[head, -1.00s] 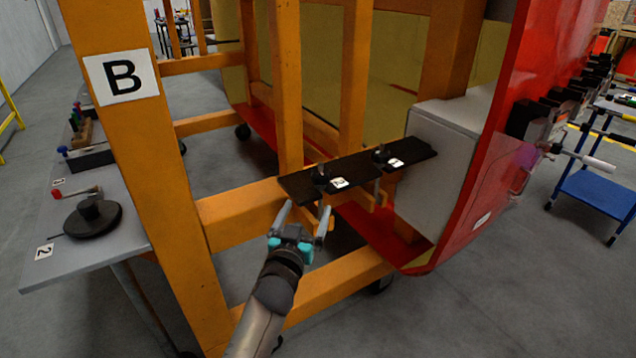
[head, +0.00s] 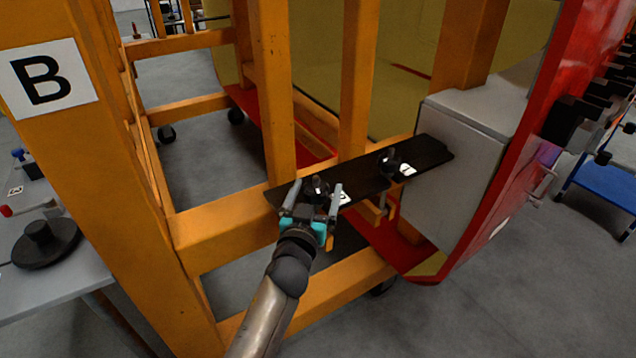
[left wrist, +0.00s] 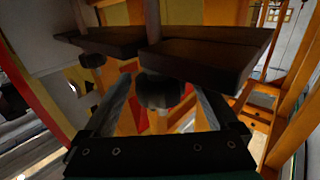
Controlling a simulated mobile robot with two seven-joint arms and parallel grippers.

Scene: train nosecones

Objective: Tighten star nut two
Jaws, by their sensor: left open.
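A black plate (head: 360,180) lies across the orange frame and carries two dark star nuts, each beside a small white label. The near-left star nut (head: 316,190) sits between the fingers of my left gripper (head: 317,186), which is open with one finger on each side of it. I cannot tell whether the fingers touch it. The other star nut (head: 388,163) is farther right and free. In the left wrist view, a dark knob (left wrist: 160,91) is between the open fingers under the plate (left wrist: 200,60), and the other knob (left wrist: 92,60) is to the left. The label numbers are not readable. My right gripper is not in view.
An orange post with a "B" sign (head: 48,79) stands at left. A grey box (head: 455,165) and the red shell (head: 535,130) are close on the right. A grey table (head: 75,285) at left holds a black round part (head: 45,246).

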